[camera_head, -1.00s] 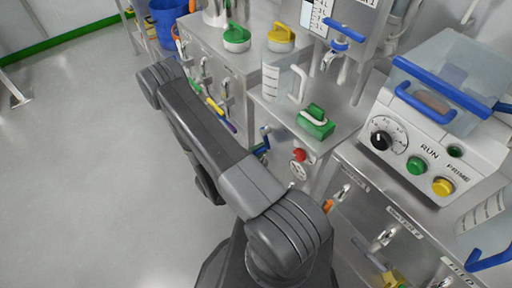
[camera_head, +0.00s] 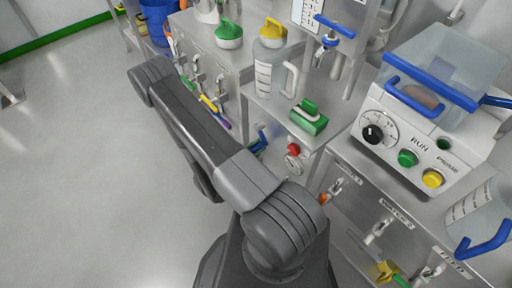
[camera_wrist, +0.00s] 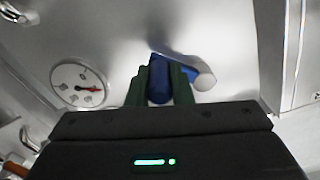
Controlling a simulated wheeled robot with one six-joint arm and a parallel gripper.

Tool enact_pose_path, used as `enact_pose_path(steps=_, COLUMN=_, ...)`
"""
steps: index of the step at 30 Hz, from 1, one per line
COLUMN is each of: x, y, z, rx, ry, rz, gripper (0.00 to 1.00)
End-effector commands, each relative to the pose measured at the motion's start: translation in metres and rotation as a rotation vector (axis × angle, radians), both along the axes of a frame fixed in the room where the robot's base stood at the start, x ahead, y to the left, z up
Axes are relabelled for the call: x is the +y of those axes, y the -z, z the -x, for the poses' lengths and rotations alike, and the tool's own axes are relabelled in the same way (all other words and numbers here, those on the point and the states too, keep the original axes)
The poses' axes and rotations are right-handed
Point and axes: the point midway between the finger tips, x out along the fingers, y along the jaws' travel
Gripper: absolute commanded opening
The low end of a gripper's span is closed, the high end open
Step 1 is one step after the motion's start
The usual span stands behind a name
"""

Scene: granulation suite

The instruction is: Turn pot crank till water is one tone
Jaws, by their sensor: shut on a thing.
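A blue crank (camera_wrist: 180,62) sticks out from a grey metal panel in the wrist view, with a pale round end to the right. My gripper (camera_wrist: 160,82) has its green fingers shut on the crank's blue grip. In the head view a bit of blue crank (camera_head: 259,141) shows on the cabinet front just beyond my arm; my gripper is hidden there. I cannot make out the pot's water or its tone in either view.
A dial gauge with a red needle (camera_wrist: 79,85) is left of the crank. A control box (camera_head: 420,135) is at right. Open floor lies left.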

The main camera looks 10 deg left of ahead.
Motion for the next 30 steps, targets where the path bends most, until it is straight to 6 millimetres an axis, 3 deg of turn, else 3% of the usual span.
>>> enact_pose_path(steps=3, x=-0.001, y=0.001, z=0.001, rx=0.003, ry=0.001, rz=0.000, gripper=0.00)
enact_pose_path(steps=4, x=-0.001, y=0.001, z=0.001, rx=0.003, ry=0.001, rz=0.000, gripper=0.26)
enact_pose_path(steps=6, x=-0.001, y=0.001, z=0.001, rx=0.002, ry=0.000, rz=-0.001, gripper=0.39)
enact_pose_path(steps=7, x=-0.001, y=0.001, z=0.001, rx=0.002, ry=0.000, rz=-0.001, gripper=0.42)
enact_pose_path(steps=20, x=0.005, y=0.000, z=0.005, rx=0.000, ry=-0.004, rz=-0.001, gripper=0.42)
enact_pose_path(steps=30, x=0.030, y=0.000, z=0.036, rx=0.000, ry=-0.005, rz=-0.001, gripper=0.42)
